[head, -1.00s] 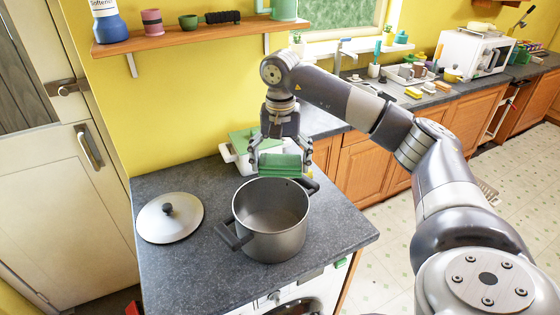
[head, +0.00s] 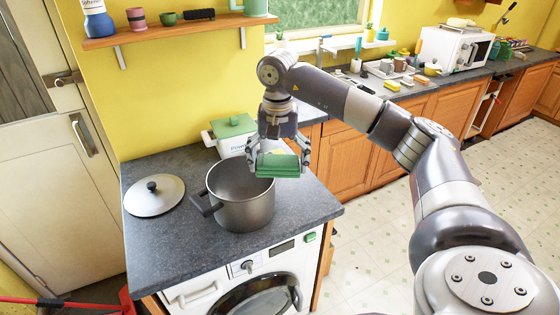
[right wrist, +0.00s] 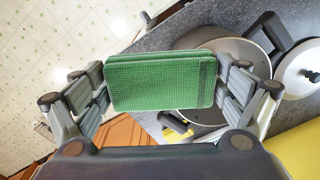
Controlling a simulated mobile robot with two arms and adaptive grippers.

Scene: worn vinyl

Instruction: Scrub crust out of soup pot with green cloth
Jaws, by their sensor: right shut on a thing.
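The grey soup pot (head: 243,205) stands uncovered on the dark counter, and its inside shows only in part. Its lid (head: 154,196) lies on the counter to the left. My right gripper (head: 279,168) is shut on the folded green cloth (head: 279,164), above the right side of the pot's rim. In the right wrist view the cloth (right wrist: 160,81) sits between both fingers and covers part of the pot (right wrist: 235,60) behind it. I cannot make out any crust. My left gripper is not in view.
A white box with a green lid (head: 233,126) stands behind the pot against the yellow wall. A washing machine (head: 245,285) is under the counter (head: 160,245). A shelf (head: 180,32) with cups hangs above. The counter's front left is clear.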

